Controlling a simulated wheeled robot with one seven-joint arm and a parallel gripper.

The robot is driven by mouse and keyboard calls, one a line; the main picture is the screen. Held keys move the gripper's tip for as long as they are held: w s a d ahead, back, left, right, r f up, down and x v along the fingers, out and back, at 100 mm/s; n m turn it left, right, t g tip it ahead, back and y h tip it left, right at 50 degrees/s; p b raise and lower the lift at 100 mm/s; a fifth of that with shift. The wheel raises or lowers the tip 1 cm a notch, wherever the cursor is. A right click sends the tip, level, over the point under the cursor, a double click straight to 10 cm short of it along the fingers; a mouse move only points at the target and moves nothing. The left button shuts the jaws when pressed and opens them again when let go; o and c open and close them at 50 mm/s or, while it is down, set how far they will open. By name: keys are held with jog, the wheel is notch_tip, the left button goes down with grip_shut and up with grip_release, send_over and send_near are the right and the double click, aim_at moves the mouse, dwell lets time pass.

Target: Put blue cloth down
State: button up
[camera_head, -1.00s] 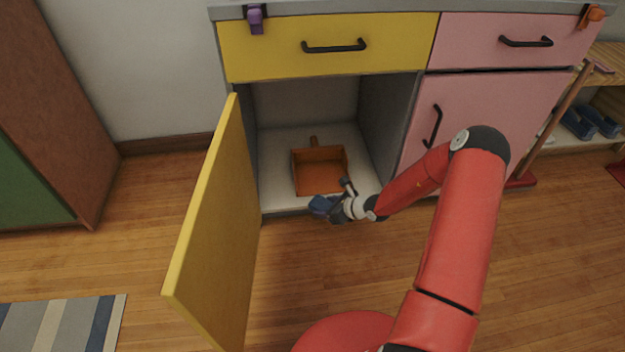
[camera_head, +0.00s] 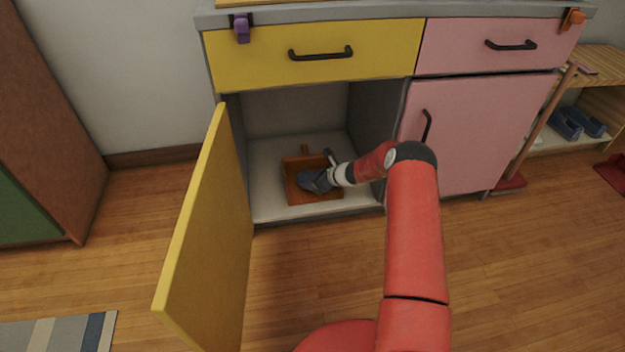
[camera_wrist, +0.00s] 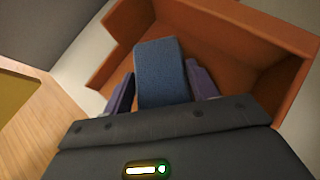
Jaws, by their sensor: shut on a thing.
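The blue cloth (camera_wrist: 162,75) shows in the wrist view as a small folded block between the two fingers of my gripper (camera_wrist: 162,88). My gripper is shut on it. Behind the cloth in that view is an orange-brown open box (camera_wrist: 225,25). In the head view my gripper (camera_head: 306,184) is over the same box (camera_head: 316,199), inside the open lower cabinet (camera_head: 265,208). The cloth is hard to make out there, as the dark gripper covers most of it. I cannot tell whether the cloth touches the box floor.
The yellow cabinet door (camera_head: 205,235) stands wide open to the left of my arm. A grey side wall (camera_head: 375,120) bounds the cabinet on the right. Above are a closed yellow drawer (camera_head: 270,65) and a pink drawer (camera_head: 480,50). Cabinet floor is bare around the box.

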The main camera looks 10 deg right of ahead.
jog(key=shift+w+f, duration=0.15)
jog(key=shift+w, duration=0.6)
jog(key=shift+w+f, duration=0.25)
jog(key=shift+f, duration=0.35)
jog(key=shift+f+b, duration=0.1)
jog(key=shift+b, duration=0.2)
jog(key=o, duration=1)
jog(key=shift+c, duration=0.2)
